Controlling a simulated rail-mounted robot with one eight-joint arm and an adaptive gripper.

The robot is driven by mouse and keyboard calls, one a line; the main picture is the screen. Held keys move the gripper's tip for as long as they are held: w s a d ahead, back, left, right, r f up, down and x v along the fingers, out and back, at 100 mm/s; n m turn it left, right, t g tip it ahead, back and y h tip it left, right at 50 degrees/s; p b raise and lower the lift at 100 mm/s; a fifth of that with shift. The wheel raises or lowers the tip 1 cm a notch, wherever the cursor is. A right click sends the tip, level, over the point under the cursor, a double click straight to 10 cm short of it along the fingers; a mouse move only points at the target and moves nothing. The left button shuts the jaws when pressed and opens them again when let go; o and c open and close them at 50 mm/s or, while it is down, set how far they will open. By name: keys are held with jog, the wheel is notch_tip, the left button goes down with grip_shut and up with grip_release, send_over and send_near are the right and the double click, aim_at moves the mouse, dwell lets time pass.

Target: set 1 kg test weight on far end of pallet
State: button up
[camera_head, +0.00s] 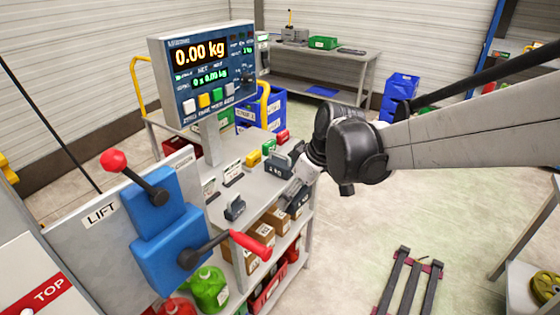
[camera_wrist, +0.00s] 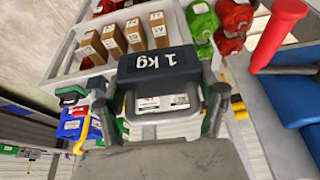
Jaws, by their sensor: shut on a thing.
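My gripper (camera_head: 290,195) is over the right edge of the grey cart top in the head view. In the wrist view my gripper (camera_wrist: 160,106) has its two fingers either side of a dark block marked 1 kg, the test weight (camera_wrist: 163,62), and is shut on it. In the head view I cannot clearly make out the held weight at the fingers. A low dark frame of parallel bars with reddish ends, perhaps the pallet (camera_head: 408,287), lies on the floor at the lower right, apart from my gripper.
The cart top (camera_head: 228,160) carries other dark weights (camera_head: 235,207) and small coloured blocks (camera_head: 254,160). A scale display (camera_head: 203,70) reads 0.00 kg. A blue LIFT lever box (camera_head: 165,225) stands in front. Brown boxes (camera_head: 262,232) sit on the shelf below.

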jog(key=shift+s+d+r+p, duration=0.2)
jog(key=shift+s+d, duration=0.5)
jog(key=shift+d, duration=0.2)
jog(key=shift+s+d+r+p, duration=0.2)
jog(key=shift+s+d, duration=0.5)
jog(key=shift+d, duration=0.15)
